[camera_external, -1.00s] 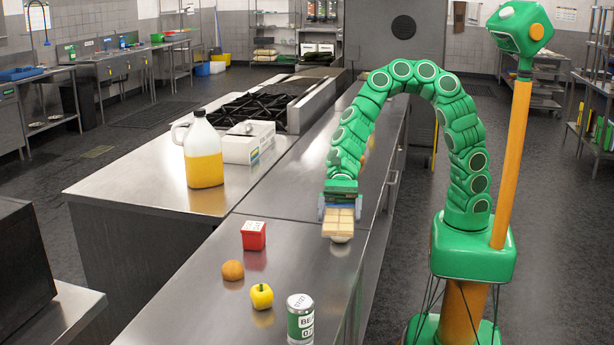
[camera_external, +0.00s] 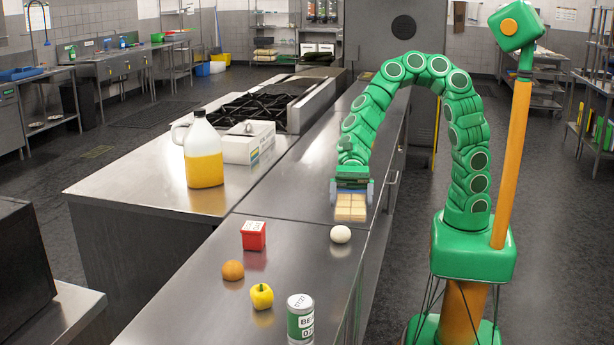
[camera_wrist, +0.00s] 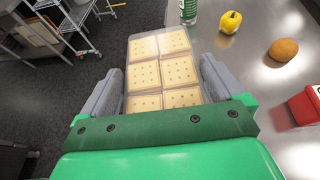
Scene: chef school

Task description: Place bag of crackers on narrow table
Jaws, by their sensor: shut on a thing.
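The bag of crackers (camera_external: 351,207) is a clear pack of square pale crackers. My gripper (camera_external: 351,192) is shut on it, with one finger on each side, and holds it over the right part of the narrow steel table (camera_external: 290,225). The pack also shows between the grey fingers in the wrist view (camera_wrist: 162,70). I cannot tell exactly how high it hangs above the surface.
On the table's near part are a white egg-like ball (camera_external: 340,234), a red box (camera_external: 253,236), an orange-brown round item (camera_external: 232,270), a yellow pepper (camera_external: 262,296) and a green-white can (camera_external: 300,318). A jug (camera_external: 203,155) and white box (camera_external: 248,146) stand on the counter at left.

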